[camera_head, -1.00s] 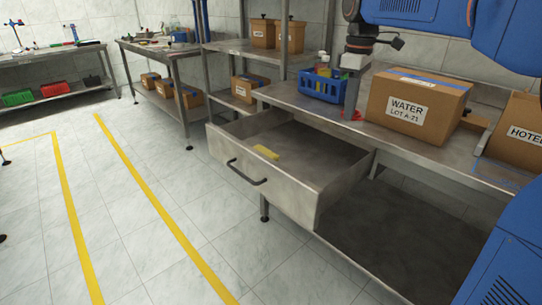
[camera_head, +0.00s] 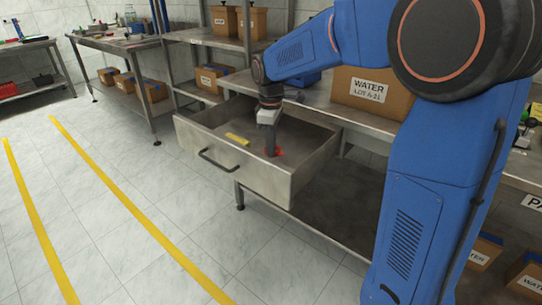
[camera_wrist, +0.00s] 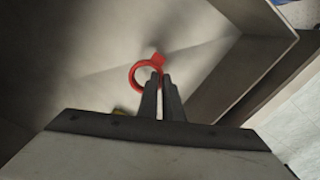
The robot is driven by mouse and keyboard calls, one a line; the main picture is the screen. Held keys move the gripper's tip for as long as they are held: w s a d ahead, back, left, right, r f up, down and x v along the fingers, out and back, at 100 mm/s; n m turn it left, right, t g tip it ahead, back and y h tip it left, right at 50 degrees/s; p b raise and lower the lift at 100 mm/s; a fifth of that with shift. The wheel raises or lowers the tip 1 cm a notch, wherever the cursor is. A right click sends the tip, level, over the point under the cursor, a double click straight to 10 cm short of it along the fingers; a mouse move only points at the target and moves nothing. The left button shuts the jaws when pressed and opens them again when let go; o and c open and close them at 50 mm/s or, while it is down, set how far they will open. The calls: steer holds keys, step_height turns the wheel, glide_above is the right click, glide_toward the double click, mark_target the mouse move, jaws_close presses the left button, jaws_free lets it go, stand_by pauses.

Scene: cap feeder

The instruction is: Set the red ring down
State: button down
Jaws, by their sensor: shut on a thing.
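The red ring (camera_wrist: 134,76) is between the tips of my gripper (camera_wrist: 160,84) in the wrist view, with a small red tab at its top. In the head view the ring (camera_head: 278,152) shows as a small red patch at the tips of my gripper (camera_head: 270,153). My gripper is shut on the ring and points down inside the open drawer (camera_head: 232,173). I cannot tell whether the ring touches the drawer floor.
A yellow block (camera_head: 237,139) lies in the drawer, left of my gripper. The drawer's walls rise around it. The drawer floor around the block is mostly bare.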

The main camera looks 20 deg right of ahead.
steer(key=shift+f, duration=1.7)
steer(key=shift+f, duration=0.15)
steer(key=c, duration=1.9)
jaws_free()
